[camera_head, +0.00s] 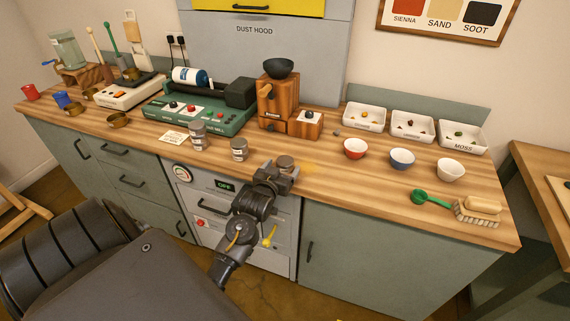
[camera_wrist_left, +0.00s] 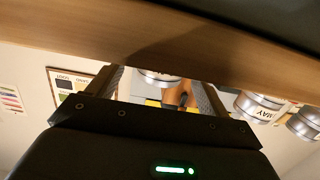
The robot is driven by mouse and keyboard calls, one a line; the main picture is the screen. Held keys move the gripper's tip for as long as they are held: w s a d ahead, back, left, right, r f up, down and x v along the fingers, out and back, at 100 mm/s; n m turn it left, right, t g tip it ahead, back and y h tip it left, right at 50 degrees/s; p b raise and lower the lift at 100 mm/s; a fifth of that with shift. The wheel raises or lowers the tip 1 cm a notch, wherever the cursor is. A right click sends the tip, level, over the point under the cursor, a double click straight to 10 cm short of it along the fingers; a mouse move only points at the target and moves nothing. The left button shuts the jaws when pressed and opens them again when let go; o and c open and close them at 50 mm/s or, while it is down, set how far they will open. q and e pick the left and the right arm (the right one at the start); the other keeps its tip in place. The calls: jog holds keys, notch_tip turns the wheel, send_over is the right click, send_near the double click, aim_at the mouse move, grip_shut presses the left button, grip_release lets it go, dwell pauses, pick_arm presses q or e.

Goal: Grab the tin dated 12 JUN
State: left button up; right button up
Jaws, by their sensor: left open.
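Three small metal tins stand near the front edge of the wooden counter. In the head view one tin (camera_head: 197,134) is at the left, a second tin (camera_head: 239,149) is right of it, and a third tin (camera_head: 285,161) is at my left gripper (camera_head: 276,175). My left gripper is open; its jaws hide most of the third tin. In the left wrist view a tin (camera_wrist_left: 158,77) shows partly between the open fingers (camera_wrist_left: 160,88), its label hidden. Beside them are a tin reading MAY (camera_wrist_left: 260,106) and another tin (camera_wrist_left: 304,123), its date unreadable. My right gripper is out of view.
A wooden grinder (camera_head: 279,103) stands behind the gripper. A green mill (camera_head: 200,112) and a paper card (camera_head: 174,137) are at the left.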

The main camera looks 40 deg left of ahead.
aim_at(286, 159)
pick_arm(q)
jog(key=shift+w+a+r, duration=0.1)
jog(key=shift+w, duration=0.15)
jog(key=p+x, duration=0.1)
jog(key=x, duration=0.2)
jog(key=shift+w+a, duration=0.15)
jog(key=shift+w, duration=0.25)
jog(key=shift+w+a, duration=0.2)
jog(key=shift+w, duration=0.2)
jog(key=c, duration=1.1)
